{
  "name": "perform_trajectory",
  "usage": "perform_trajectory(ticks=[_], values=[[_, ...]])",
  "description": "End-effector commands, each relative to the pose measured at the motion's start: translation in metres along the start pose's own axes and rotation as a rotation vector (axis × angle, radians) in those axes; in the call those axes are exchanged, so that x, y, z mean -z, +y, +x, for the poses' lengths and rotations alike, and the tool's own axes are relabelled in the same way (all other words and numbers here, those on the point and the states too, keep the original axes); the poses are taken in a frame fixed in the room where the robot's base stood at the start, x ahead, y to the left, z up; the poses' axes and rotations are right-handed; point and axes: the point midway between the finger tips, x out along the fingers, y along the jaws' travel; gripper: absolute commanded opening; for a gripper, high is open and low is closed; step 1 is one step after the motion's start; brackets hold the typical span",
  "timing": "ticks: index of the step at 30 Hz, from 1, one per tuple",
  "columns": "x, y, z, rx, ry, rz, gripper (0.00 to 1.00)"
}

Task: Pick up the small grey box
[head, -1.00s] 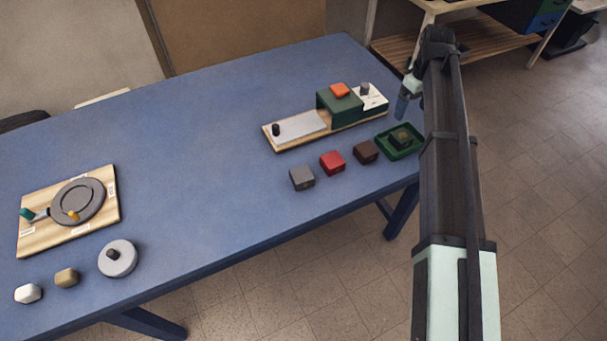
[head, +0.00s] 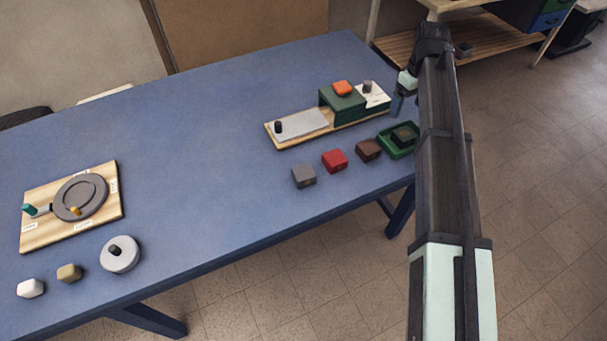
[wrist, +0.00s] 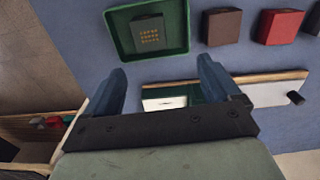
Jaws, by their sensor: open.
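The small grey box (head: 304,176) sits on the blue table in the head view, left of a red box (head: 334,160) and a brown box (head: 368,150). In the wrist view only a dark sliver at the upper right edge may be part of it. My gripper (wrist: 163,75) is open and empty, its two blue fingers apart in the wrist view. In the head view my gripper (head: 398,104) is at the table's right end, well right of the grey box and apart from it; the arm partly hides it.
A green tray (head: 386,152) holds a dark block near the right edge. Behind the boxes is a wooden board (head: 288,143) with a green block (head: 341,104) and an orange piece. A board with a round plate (head: 95,205) lies at left. The table's middle is clear.

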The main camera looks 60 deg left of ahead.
Motion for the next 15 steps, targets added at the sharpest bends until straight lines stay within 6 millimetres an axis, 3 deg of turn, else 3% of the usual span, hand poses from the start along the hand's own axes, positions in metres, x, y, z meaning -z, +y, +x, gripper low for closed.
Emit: perform_trajectory(ticks=[5, 7, 11, 15], values=[[0.040, -0.066, -0.005, -0.004, 0.006, -0.094, 0.89], [0.048, -0.103, -0.006, -0.006, 0.009, -0.137, 0.89], [0.045, -0.174, -0.007, -0.009, 0.017, -0.216, 0.89], [0.025, -0.244, -0.005, -0.012, 0.039, -0.290, 0.89]])
